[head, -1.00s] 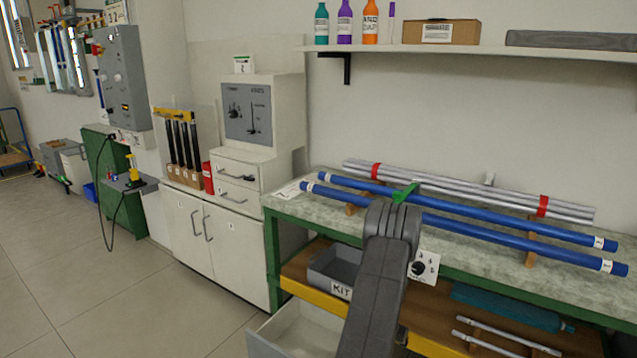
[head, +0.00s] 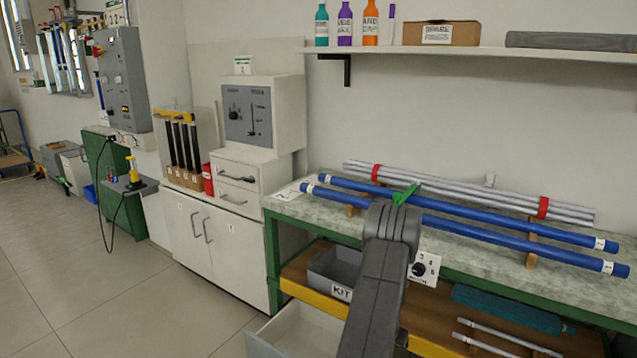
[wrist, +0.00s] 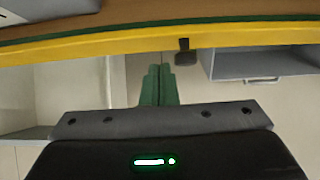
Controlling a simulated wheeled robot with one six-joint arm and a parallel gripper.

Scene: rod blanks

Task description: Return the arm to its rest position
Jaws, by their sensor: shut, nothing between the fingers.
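My gripper shows in the wrist view as two green fingers (wrist: 160,72) pressed together, with nothing between them. Beyond their tips is pale floor. In the head view my grey arm rises in front of the bench and hides the gripper. A small green piece (head: 405,194) shows at the top of the arm; I cannot tell what it belongs to. Two long blue rods (head: 470,208) lie across wooden supports on the bench (head: 285,205), one in front of the other. Grey rods (head: 455,186) with red bands lie behind them.
Under the bench are a grey KIT bin (head: 335,270), a teal roll (head: 505,308) and thin pale rods. A yellow edge (wrist: 80,46) crosses close by in the wrist view. An open drawer (head: 290,335) juts out low beside my arm. The floor at left (head: 120,290) is clear.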

